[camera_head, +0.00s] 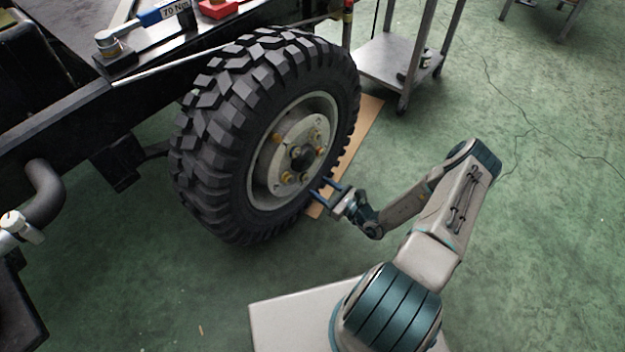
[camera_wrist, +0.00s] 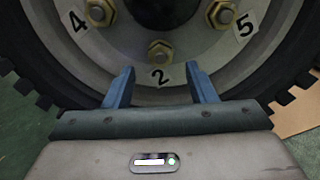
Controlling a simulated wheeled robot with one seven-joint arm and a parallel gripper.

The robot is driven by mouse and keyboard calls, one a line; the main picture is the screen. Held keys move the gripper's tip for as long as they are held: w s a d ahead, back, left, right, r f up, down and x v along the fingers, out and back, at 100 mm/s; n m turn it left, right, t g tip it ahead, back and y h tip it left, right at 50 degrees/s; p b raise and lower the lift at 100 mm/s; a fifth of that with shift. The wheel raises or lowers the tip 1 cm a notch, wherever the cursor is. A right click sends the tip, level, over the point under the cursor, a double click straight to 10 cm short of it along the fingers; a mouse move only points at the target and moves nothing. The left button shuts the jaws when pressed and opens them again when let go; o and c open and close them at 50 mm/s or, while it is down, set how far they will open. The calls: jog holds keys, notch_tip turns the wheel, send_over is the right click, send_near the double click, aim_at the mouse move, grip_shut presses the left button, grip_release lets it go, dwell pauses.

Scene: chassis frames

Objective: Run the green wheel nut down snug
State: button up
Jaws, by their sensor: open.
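The wheel (camera_head: 240,130) has a knobbly black tyre and a pale hub (camera_head: 300,150) with several nuts around its centre. In the wrist view, three brassy yellow nuts show: one by label 2 (camera_wrist: 160,52), one by label 4 (camera_wrist: 98,12) and one by label 5 (camera_wrist: 220,14). I cannot make out a clearly green nut in either view. My gripper (camera_head: 323,187) is at the lower right of the hub. Its two blue fingers (camera_wrist: 159,75) are apart and empty, just below the nut at label 2, which shows between and beyond their tips.
The wheel is on a dark chassis frame (camera_head: 60,120). A blue-handled torque wrench marked 70 Nm (camera_head: 160,14) and a red object (camera_head: 216,8) lie on top. A metal cart (camera_head: 390,55) stands behind the wheel. A brown board (camera_head: 367,125) lies beneath. Green floor at right is clear.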

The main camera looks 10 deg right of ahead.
jog(key=p+v, duration=0.1)
jog(key=v, duration=0.7)
jog(key=shift+s, duration=0.15)
jog(key=s+a+r+n+g+p, duration=0.15)
jog(key=r+n+g+p, duration=0.35)
jog(key=r, duration=0.7)
jog(key=s+a+r+n+g+y+p, duration=0.1)
jog(key=a+r+n+g+p, duration=0.35)
jog(key=r, duration=0.65)
jog(key=s+a+r+n+g+p, duration=0.1)
jog(key=r+n+g+p, duration=0.5)
jog(key=r, duration=0.6)
jog(key=s+r+n+t+h+p, duration=0.1)
jog(key=s+r+n+h+p, duration=0.3)
jog(key=r, duration=0.8)
jog(key=s+a+r+n+t+h+p, duration=0.1)
jog(key=s+r+n+h+p, duration=0.2)
jog(key=r, duration=0.9)
jog(key=s+r+n+t+h+p, duration=0.1)
jog(key=s+r+n+h+p, duration=0.3)
jog(key=r, duration=0.8)
jog(key=s+n+p, duration=0.1)
jog(key=n+p, duration=0.1)
jog(key=p, duration=0.1)
jog(key=shift+s+a+r+t+h, duration=0.2)
jog(key=shift+a+r+t+h, duration=0.05)
jog(key=shift+r+t+h, duration=0.1)
